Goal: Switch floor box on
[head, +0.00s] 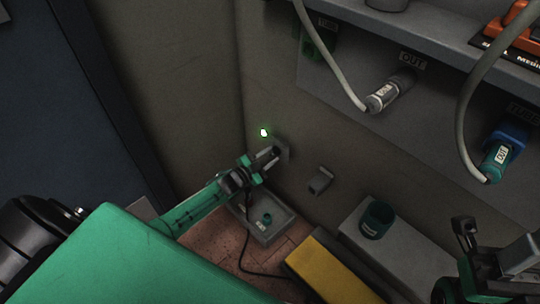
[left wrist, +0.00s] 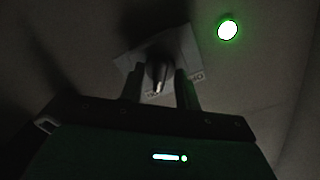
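My left gripper (head: 266,163) is at the wall, reaching a grey wall plate (head: 283,149). In the left wrist view its two fingers (left wrist: 161,90) stand on either side of a small dark switch lever (left wrist: 158,76) on a pale plate (left wrist: 184,50). Gaps show between lever and fingers. A round lamp (head: 264,132) glows green near the plate, and it also shows in the left wrist view (left wrist: 228,30). A grey box (head: 284,222) sits on the floor below, with a green round piece (head: 265,218) on it. My right gripper (head: 490,255) is at the lower right, fingers apart, empty.
A yellow block (head: 330,270) and a grey ledge with a dark green cup (head: 376,219) stand right of the floor box. A small grey wall fitting (head: 320,180) is nearby. Hoses hang from the shelf (head: 430,32) above. A black cable (head: 246,250) runs along the floor.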

